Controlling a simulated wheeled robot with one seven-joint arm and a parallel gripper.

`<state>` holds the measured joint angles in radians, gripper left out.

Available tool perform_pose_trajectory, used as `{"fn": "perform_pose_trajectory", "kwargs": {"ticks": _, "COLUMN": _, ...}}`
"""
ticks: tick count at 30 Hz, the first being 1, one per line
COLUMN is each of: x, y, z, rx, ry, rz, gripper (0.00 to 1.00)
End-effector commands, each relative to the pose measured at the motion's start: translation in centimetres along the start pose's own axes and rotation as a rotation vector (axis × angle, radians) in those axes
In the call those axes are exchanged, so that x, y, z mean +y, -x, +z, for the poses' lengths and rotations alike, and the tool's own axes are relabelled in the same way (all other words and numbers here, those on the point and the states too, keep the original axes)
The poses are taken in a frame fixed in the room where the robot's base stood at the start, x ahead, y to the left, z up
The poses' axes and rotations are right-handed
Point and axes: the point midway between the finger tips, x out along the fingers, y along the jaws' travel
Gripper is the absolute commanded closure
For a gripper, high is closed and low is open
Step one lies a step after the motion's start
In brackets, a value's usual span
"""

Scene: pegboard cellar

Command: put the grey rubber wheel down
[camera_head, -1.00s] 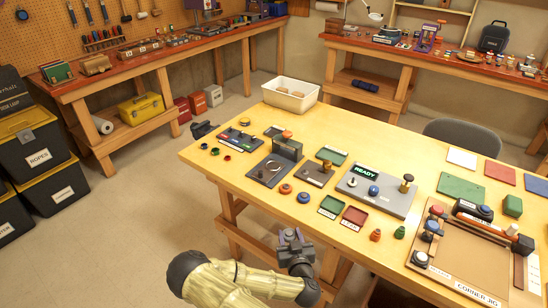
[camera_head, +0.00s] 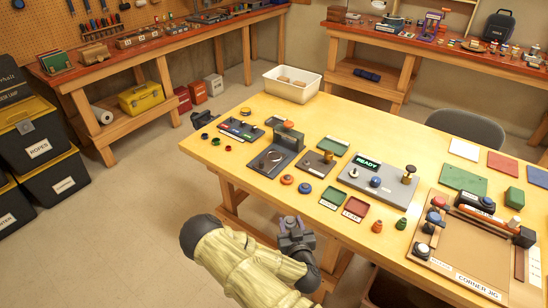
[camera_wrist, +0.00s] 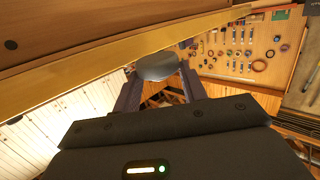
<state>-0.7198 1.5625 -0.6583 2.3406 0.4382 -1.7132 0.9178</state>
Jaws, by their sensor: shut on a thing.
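My gripper (camera_head: 292,224) is in front of the yellow workbench's near edge, apart from the bench top in the head view. In the wrist view, my gripper (camera_wrist: 158,82) has its two dark fingers on either side of a grey disc, the grey rubber wheel (camera_wrist: 158,67), held at the fingertips. The wheel is hard to make out against the gripper in the head view. The workbench (camera_head: 245,112) carries many small parts. The underside and edge of a wooden surface fill the upper left of the wrist view.
Near the bench's front edge are a green tray (camera_head: 332,197), a red tray (camera_head: 355,209), an orange round part (camera_head: 286,180) and a blue one (camera_head: 305,188). A grey READY panel (camera_head: 395,178) stands behind them. A corner jig (camera_head: 460,250) is at right. Bare wood shows at the back left.

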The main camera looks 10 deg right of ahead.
Motion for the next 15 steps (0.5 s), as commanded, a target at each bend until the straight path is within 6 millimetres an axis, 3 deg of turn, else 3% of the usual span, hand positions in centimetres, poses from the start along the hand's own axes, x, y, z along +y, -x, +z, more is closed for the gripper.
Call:
{"fn": "perform_pose_trajectory", "kwargs": {"ticks": 7, "x": -0.1, "y": 0.4, "z": 1.0, "rx": -0.001, "ry": 0.002, "rz": -0.001, "gripper": 0.8}}
{"fn": "perform_pose_trajectory", "kwargs": {"ticks": 15, "x": -0.1, "y": 2.4, "z": 5.1, "rx": -0.002, "ry": 0.002, "rz": -0.002, "gripper": 0.8}}
